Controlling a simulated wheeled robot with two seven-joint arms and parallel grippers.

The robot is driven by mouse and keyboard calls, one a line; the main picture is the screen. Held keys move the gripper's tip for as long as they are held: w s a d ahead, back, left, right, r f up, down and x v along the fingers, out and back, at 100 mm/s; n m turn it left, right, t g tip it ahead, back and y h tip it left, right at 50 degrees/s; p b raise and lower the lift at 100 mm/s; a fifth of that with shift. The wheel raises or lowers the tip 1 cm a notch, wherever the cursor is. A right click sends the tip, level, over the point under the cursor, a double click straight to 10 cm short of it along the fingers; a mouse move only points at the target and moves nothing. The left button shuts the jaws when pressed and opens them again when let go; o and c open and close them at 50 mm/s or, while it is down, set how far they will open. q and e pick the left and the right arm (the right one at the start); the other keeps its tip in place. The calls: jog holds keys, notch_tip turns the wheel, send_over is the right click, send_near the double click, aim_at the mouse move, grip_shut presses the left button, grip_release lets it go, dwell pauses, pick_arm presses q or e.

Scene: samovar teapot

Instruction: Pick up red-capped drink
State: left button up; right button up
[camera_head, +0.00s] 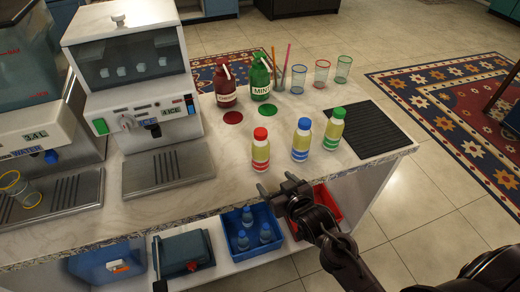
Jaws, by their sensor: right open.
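The red-capped drink (260,151) is a small bottle with a yellowish body and red bands. It stands upright on the marble counter, left of the blue-capped bottle (302,140) and the green-capped bottle (333,130). My right gripper (276,189) is at the counter's front edge, below and slightly right of the red-capped drink in the picture. It is open with nothing between its fingers, and apart from the bottle. My left gripper is not in view.
An ice machine (145,110) stands left of the bottles. Behind them are a red bottle (225,84), a green mint bottle (261,77) and several glasses. A black ribbed mat (375,130) lies right. Below are a blue crate (232,218) and a red crate (328,200).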

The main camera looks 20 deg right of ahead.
aim_at(265, 158)
jog(key=shift+w+d+r+t, duration=0.1)
jog(key=shift+w+r+t, duration=0.1)
jog(key=shift+w+t, duration=0.55)
jog(key=shift+w+r+t+y, duration=0.15)
jog(key=shift+w+t+y, duration=0.2)
jog(key=shift+t, duration=0.2)
jog(key=shift+w+d+r+t+y, duration=0.2)
jog(key=shift+w+r+t+y, duration=0.2)
jog(key=shift+t, duration=0.4)
jog(key=shift+w+r, duration=0.15)
jog(key=shift+w, duration=0.1)
jog(key=w, duration=0.2)
jog(key=w+a+p, duration=0.1)
jog(key=w, duration=0.1)
jog(key=w+p, duration=0.1)
jog(key=w, duration=0.1)
jog(key=shift+a+r, duration=0.35)
jog(key=shift+r, duration=0.05)
jog(key=shift+w+a+f+p, duration=0.15)
jog(key=shift+w+p, duration=0.15)
jog(key=shift+w, duration=0.3)
jog(key=c, duration=1.1)
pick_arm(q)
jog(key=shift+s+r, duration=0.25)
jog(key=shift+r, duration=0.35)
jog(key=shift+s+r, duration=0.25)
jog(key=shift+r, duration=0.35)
pick_arm(e)
jog(key=shift+c, duration=0.5)
